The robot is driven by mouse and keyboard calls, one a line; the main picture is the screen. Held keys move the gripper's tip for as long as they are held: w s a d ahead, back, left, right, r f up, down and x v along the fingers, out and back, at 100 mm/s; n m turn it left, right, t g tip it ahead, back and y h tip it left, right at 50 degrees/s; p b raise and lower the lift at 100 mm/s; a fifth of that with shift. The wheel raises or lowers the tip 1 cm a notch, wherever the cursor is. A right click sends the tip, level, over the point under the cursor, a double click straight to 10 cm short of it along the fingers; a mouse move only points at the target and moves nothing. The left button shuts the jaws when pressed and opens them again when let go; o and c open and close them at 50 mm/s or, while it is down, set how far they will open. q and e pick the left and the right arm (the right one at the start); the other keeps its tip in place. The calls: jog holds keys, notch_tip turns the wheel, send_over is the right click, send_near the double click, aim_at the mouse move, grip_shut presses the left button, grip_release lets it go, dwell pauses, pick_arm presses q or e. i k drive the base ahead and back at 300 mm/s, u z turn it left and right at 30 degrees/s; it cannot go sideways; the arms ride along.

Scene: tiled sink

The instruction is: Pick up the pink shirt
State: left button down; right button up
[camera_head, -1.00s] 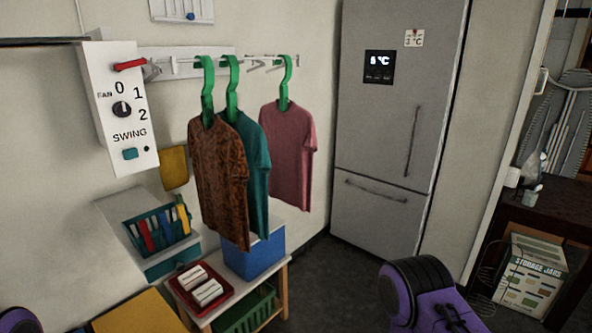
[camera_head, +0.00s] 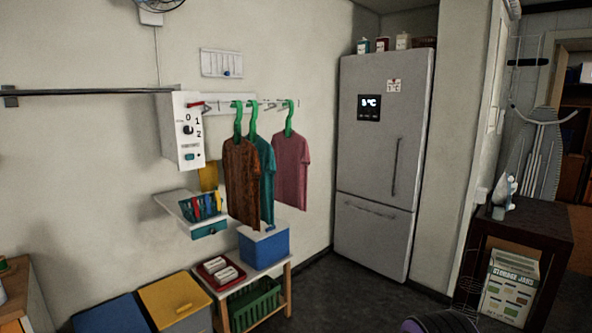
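The pink shirt (camera_head: 291,170) hangs on a green hanger (camera_head: 289,118) from the wall rail, on the right of three hanging shirts. A teal shirt (camera_head: 267,175) and a brown patterned shirt (camera_head: 241,182) hang to its left on green hangers and stand in front of it along the rail. The pink shirt hangs upright and nothing touches it. A small purple and black part of my arm shows at the bottom edge. Neither of my grippers is in view.
A low wooden bench (camera_head: 288,284) below the shirts holds a blue box (camera_head: 263,248) and a red tray (camera_head: 208,270). A grey fridge (camera_head: 378,215) stands to the right. Dark floor in front of the fridge is clear. A dark table (camera_head: 530,229) stands at far right.

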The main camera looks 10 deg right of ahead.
aim_at(290, 149)
jog(key=z, duration=0.5)
jog(key=i, duration=0.7)
jog(key=z, duration=0.55)
jog(key=i, duration=0.95)
jog(key=u, duration=0.65)
jog(key=i, duration=0.75)
jog(key=u, duration=0.75)
